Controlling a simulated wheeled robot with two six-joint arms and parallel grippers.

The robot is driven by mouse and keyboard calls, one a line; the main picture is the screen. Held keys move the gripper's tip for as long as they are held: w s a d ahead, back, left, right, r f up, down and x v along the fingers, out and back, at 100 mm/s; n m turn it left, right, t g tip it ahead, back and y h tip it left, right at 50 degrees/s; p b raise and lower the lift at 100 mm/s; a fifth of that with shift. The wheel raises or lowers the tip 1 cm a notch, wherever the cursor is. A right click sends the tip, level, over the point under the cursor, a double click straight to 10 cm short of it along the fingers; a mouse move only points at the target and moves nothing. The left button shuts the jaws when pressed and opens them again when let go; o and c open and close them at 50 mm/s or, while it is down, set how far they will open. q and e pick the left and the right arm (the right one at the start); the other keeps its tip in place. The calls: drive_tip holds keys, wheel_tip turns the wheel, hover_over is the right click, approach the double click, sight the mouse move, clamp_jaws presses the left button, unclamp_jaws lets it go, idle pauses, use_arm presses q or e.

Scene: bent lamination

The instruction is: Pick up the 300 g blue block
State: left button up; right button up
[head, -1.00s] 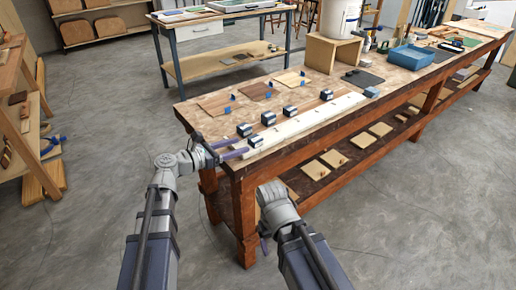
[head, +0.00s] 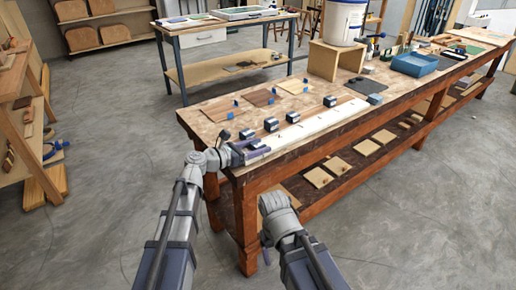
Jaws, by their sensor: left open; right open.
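Several small dark blue-grey blocks stand in a row along the pale strip on the workbench, including a near one (head: 271,124), a middle one (head: 292,117) and a farther one (head: 330,101). No weight marking can be read, so I cannot tell which is the 300 g block. My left gripper (head: 250,152) is open at the near end of the pale numbered strip (head: 320,122), with its purple fingers around or beside the nearest block there, which it mostly hides. Whether they touch is unclear. My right gripper (head: 265,240) is open, low in front of the bench, apart from the blocks.
The long wooden workbench (head: 205,127) carries thin wood sheets with small blue pieces, a wooden box (head: 322,62) under a white bucket (head: 345,22), and a blue tray (head: 414,65). A lower shelf holds flat wood pieces. Grey floor is clear at the front right.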

use_arm(q)
clamp_jaws()
idle(0.4)
drive_tip(key=shift+r, duration=0.1)
